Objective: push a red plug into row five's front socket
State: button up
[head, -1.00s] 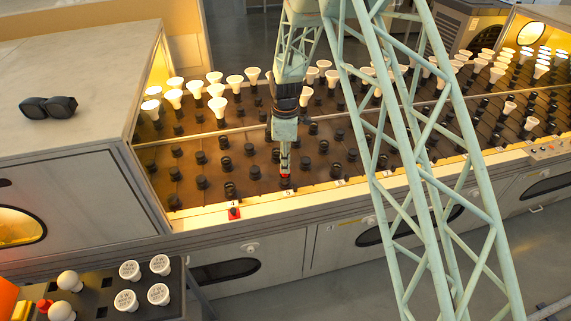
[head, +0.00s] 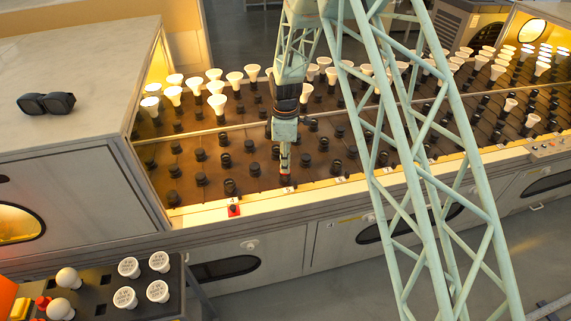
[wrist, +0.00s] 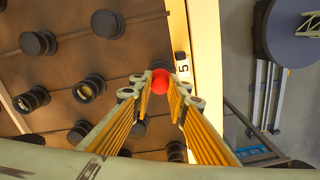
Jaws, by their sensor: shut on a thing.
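My gripper (head: 285,170) is shut on a red plug (wrist: 161,82), low over the front edge of the bulb rack. In the wrist view the red round top shows between the two fingertips (wrist: 158,92). Row five's front socket (wrist: 159,65) is a dark shape directly beneath the plug and mostly hidden by it. The white label "5" (wrist: 183,69) is just beside it, and it also shows in the head view (head: 289,189). The plug looks lined up with the socket, but I cannot tell how deep it sits.
Black sockets (head: 254,169) surround the gripper, and white bulbs (head: 217,104) stand farther back. A dark tray (head: 103,283) at lower left holds bulbs and a red piece (head: 43,301).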

jog(key=o, duration=0.9)
jog(key=shift+c, duration=0.2)
jog(key=shift+r, duration=0.15)
notch_tip(320, 180, up, 12)
jog(key=shift+f, duration=0.2)
